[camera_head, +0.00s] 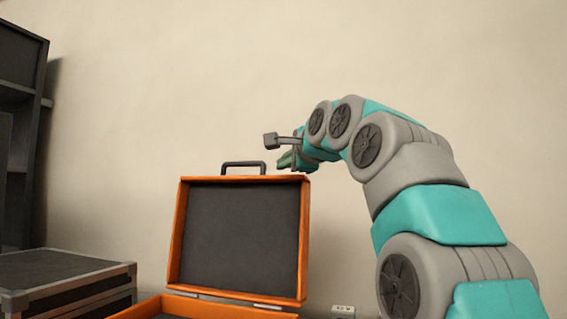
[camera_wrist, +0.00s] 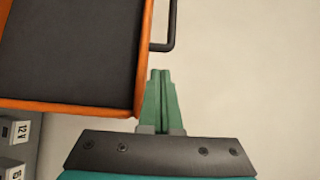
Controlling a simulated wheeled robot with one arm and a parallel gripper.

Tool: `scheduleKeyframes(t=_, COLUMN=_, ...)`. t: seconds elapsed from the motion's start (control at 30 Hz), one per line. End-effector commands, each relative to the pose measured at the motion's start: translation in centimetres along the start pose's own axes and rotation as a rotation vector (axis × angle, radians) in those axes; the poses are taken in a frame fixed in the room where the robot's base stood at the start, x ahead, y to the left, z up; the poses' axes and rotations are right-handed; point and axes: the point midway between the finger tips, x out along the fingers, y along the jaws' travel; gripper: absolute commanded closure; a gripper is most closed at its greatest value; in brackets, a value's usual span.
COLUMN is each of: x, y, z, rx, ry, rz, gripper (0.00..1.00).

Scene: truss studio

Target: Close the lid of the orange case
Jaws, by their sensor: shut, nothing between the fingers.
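The orange case stands open, with its lid (camera_head: 240,235) upright and its dark inner face toward the head camera. A dark handle (camera_head: 243,165) sits on the lid's top edge. Only a strip of the case's base (camera_head: 195,308) shows at the bottom of the picture. My gripper (camera_head: 287,161) is at the lid's top right corner in the head view. In the wrist view its green fingers (camera_wrist: 161,75) are closed together with nothing between them. They are close beside the lid's orange rim (camera_wrist: 139,75), near the handle (camera_wrist: 168,30). I cannot tell whether they touch the rim.
A black case with metal edges (camera_head: 70,275) stands at the lower left, left of the orange case. A dark shelf (camera_head: 20,120) stands at the far left. A wall socket (camera_head: 343,310) is low on the plain wall. Labelled grey boxes (camera_wrist: 18,135) show in the wrist view.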

Motion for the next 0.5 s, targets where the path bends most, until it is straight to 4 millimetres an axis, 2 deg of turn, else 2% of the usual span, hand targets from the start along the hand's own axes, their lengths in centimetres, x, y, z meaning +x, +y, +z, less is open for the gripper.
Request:
scheduleKeyframes(t=0.2, x=3.0, y=0.0, z=0.0, rx=0.0, ry=0.0, rz=0.001, gripper=1.0)
scheduleKeyframes(t=0.5, x=6.2, y=-0.1, z=-0.1, rx=0.0, ry=0.0, rz=0.002, gripper=1.0)
